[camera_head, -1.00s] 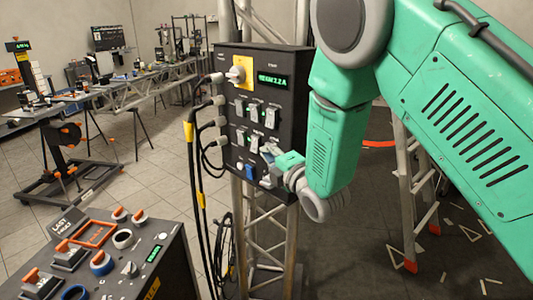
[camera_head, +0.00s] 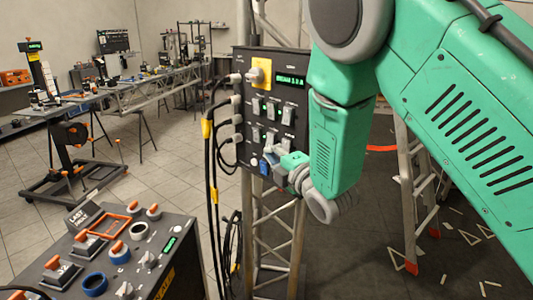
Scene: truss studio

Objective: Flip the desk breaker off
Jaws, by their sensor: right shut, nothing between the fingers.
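The breaker panel (camera_head: 243,150) is a dark box on a metal truss upright in the middle of the view. It carries two rows of pale toggle switches (camera_head: 270,109), some with green lights. Their labels are too small to read, so I cannot tell which is the desk breaker. My right gripper (camera_head: 272,160) is shut and empty at the panel's lower part, just below the lower-right switch (camera_head: 287,143) and beside a blue button (camera_head: 264,167). I cannot tell whether it touches the panel. My right forearm hides the panel's right edge. My left gripper is out of view.
A grey rotary knob on a yellow plate (camera_head: 261,74) and a green display (camera_head: 290,80) are above the switches. Black cables (camera_head: 212,160) hang along the panel's left side. A control console (camera_head: 150,225) stands lower left. A ladder (camera_head: 415,190) stands right.

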